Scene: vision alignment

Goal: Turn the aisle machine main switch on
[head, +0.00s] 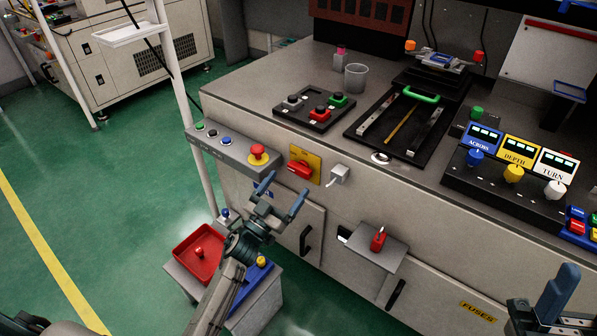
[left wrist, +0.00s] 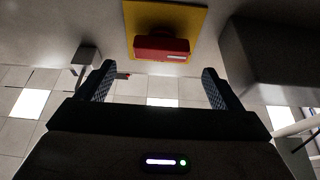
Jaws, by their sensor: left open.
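The main switch is a red handle (head: 300,169) on a yellow plate (head: 313,160) on the machine's front face. Its handle lies roughly crosswise. My left gripper (head: 282,195) is open and empty, just below and in front of the switch in the head view. In the left wrist view the red handle (left wrist: 162,47) and yellow plate (left wrist: 195,18) show ahead, centred between the open fingers (left wrist: 158,78) and beyond their tips, apparently not touched. My right gripper (head: 540,308) is partly in view at the lower right; its opening is unclear.
A grey button box with a red emergency stop (head: 258,154) juts out left of the switch. A white socket (head: 339,174) with a cable is close on its right. A shelf with a red padlock-like item (head: 378,239) juts out lower right. A red tray (head: 199,254) stands below left.

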